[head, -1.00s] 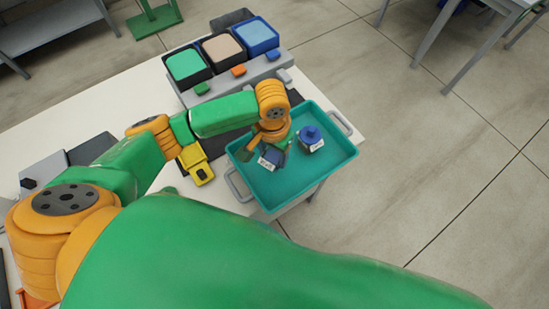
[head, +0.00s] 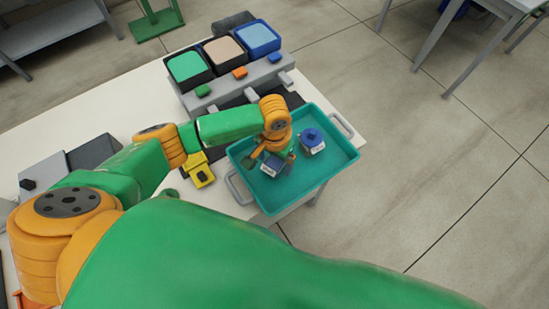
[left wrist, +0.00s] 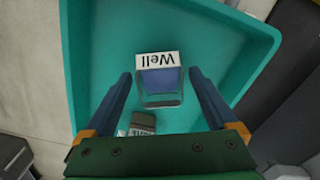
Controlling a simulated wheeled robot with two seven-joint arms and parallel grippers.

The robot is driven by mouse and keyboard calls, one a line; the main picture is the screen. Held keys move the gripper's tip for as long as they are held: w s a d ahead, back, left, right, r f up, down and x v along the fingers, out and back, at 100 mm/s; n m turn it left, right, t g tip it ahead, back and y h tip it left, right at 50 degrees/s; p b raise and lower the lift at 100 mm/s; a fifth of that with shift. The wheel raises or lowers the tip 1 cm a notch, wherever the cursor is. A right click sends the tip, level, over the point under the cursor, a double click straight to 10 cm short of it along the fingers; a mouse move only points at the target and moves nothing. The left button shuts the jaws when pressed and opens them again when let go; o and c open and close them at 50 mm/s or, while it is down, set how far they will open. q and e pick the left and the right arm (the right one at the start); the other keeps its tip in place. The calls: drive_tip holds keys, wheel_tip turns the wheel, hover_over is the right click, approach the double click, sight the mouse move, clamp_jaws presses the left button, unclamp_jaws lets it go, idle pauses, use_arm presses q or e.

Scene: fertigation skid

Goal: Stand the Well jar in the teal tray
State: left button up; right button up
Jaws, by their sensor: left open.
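The Well jar (left wrist: 160,84), with a white label and a blue top, stands on the floor of the teal tray (left wrist: 95,50), as far as I can tell upright. In the head view the Well jar (head: 271,165) is in the left part of the teal tray (head: 335,171), partly hidden by my left gripper (head: 274,158). In the left wrist view my left gripper (left wrist: 160,76) is open, with one finger on each side of the jar and visible gaps between. My right gripper is not in view.
A second jar with a blue knobbed lid (head: 312,140) stands in the tray, right of the Well jar. A grey rack with green, beige and blue-topped bins (head: 222,50) is behind. A yellow device (head: 199,171) lies left of the tray. The tray's front right is clear.

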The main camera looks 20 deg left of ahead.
use_arm(q)
wheel_tip(320, 180, up, 12)
drive_tip(key=p, duration=0.1)
drive_tip(key=shift+r, duration=0.1)
idle(0.4)
